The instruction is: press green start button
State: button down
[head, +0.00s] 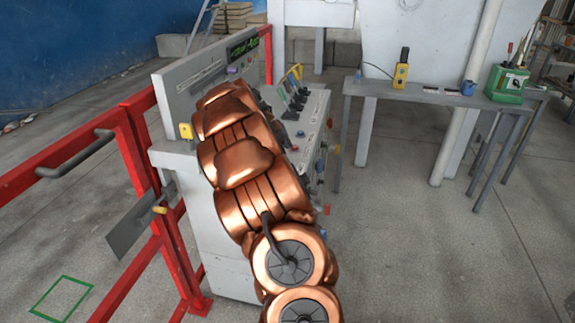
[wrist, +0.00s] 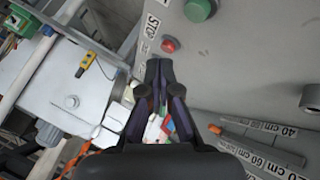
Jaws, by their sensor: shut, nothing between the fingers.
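The green button (wrist: 198,10) is at the top of the wrist view, on the grey panel (wrist: 250,65). A red button (wrist: 169,45) labelled STOP sits below and left of it. My gripper (wrist: 158,68) is shut and empty. In the wrist view its fingertips show just below the red button, with the green button farther up and to the right. I cannot tell whether the fingertips touch the panel. In the head view my copper arm covers much of the grey control console (head: 222,240), and the gripper and green button are hidden.
Red railings (head: 140,150) stand left of the console. A grey table (head: 440,98) at the right holds a yellow control box (head: 401,74), a blue cup (head: 468,88) and a green toolbox (head: 507,84). Slots with cm labels (wrist: 255,150) lie lower right on the panel.

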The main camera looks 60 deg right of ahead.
notch_tip(320, 180, down, 4)
jog(key=shift+r+b, duration=0.25)
jog(key=shift+b, duration=0.55)
jog(key=shift+f+b, duration=0.6)
jog(key=shift+f+b, duration=0.95)
jog(key=shift+b, duration=0.5)
dwell(1.2)
jog(key=shift+r, duration=0.95)
jog(key=shift+r, duration=0.1)
jog(key=shift+r+p, duration=0.6)
jog(key=shift+r, duration=1.85)
